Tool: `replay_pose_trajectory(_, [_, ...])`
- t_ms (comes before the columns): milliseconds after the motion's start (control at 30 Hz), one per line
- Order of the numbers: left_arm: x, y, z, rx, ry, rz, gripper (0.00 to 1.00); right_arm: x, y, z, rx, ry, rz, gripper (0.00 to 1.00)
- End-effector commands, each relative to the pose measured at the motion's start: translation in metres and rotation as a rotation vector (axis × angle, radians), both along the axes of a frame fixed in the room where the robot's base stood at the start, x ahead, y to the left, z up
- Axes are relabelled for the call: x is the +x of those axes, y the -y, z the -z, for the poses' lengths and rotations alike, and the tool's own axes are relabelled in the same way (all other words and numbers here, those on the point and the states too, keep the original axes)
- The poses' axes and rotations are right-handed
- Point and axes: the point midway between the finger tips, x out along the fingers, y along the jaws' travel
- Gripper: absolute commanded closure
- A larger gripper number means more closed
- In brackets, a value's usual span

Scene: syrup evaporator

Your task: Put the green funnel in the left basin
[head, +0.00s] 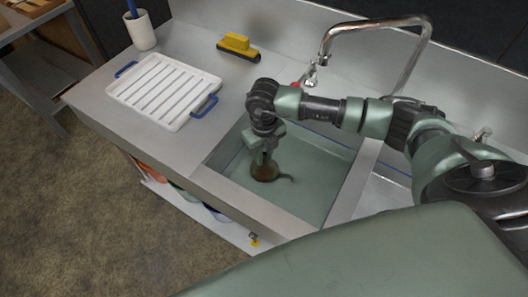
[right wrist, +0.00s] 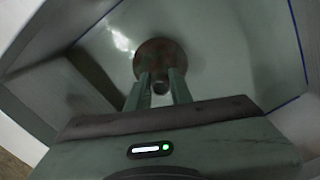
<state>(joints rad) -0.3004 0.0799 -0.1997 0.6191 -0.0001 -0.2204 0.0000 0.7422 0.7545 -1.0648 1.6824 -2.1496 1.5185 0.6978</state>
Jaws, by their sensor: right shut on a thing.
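My right gripper (head: 264,152) reaches straight down into the left basin (head: 325,165). It is shut on the narrow end of a funnel-like thing (head: 265,172), whose wide round part is lowest. It looks dark brown rather than clearly green. A dark curved shape, handle or shadow, shows at its right. In the right wrist view, the round part (right wrist: 160,58) lies beyond my right gripper's fingers (right wrist: 160,90), and a small round end sits between them. It is inside the basin walls, at or near the floor; contact cannot be told. My left gripper is not in view.
A white slatted rack (head: 163,92) with blue handles stands left of the basin. A yellow brush (head: 237,45) and a white cup (head: 140,30) are behind. A faucet (head: 375,30) arches above the basins. The right basin (head: 378,200) is partly hidden by my arm.

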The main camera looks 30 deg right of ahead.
Motion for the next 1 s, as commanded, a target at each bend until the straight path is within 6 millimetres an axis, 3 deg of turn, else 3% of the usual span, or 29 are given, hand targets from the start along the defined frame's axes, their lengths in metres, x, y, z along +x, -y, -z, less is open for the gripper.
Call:
replay_pose_trajectory(33, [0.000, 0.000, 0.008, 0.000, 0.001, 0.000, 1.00, 0.000, 0.000, 0.010, 0.000, -0.001, 0.000, 1.00])
replay_pose_trajectory(600, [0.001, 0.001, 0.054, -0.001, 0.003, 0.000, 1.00, 0.000, 0.000, 0.071, 0.000, 0.001, -0.001, 1.00])
replay_pose_trajectory(1000, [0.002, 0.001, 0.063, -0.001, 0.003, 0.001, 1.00, 0.000, 0.000, 0.083, 0.000, 0.001, -0.001, 1.00])
